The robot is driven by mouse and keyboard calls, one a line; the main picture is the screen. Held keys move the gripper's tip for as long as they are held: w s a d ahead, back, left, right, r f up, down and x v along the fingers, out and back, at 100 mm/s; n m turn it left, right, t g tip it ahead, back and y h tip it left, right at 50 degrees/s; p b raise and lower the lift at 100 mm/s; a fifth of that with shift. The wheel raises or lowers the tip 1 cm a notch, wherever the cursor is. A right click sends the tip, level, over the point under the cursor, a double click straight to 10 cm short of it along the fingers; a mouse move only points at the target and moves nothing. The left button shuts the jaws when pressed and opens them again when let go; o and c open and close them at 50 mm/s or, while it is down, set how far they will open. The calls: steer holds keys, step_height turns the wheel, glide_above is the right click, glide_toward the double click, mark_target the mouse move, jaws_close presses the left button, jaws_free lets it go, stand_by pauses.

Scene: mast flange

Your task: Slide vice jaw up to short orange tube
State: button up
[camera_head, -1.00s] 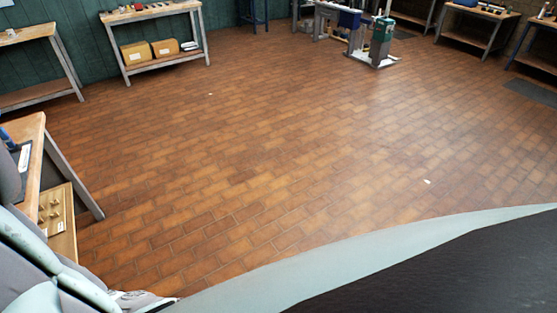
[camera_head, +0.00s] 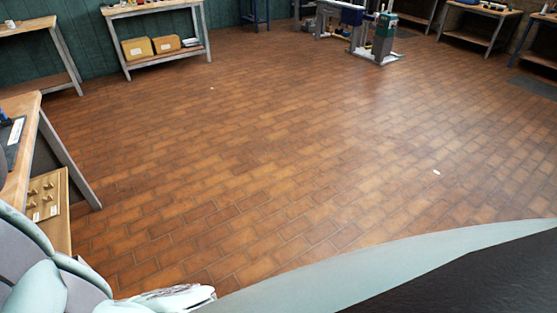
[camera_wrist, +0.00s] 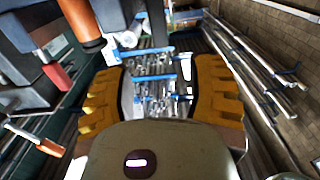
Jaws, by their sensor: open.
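My gripper (camera_wrist: 160,80) is in the wrist view, with its two yellow fingers wide apart and nothing between them. A short orange tube (camera_wrist: 82,22) shows at the upper left of the wrist view, beyond the left finger. Blue-grey blocks stand on both sides of it; the block on its right (camera_wrist: 110,16) looks like a vice jaw, but I cannot tell for certain. The tube's upper end is cut off by the picture edge. Whether the tube touches either block is unclear. In the head view the tube and vice cannot be made out.
A red-handled tool (camera_wrist: 58,78) and an orange-handled tool (camera_wrist: 36,140) lie at the left of the wrist view. In the head view, a wooden bench (camera_head: 20,150) stands at the left edge. The brick floor (camera_head: 260,160) is open; other benches line the far walls.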

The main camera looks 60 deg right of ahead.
steer(key=p+x, duration=0.1)
steer(key=x, duration=0.9)
steer(key=shift+w+a+r, duration=0.1)
steer(key=shift+a, duration=0.1)
steer(key=shift+w+a, duration=0.1)
steer(key=shift+a, duration=0.25)
steer(key=shift+o, duration=0.2)
jaws_close()
steer(key=shift+w+d, duration=0.1)
steer(key=shift+w, duration=0.05)
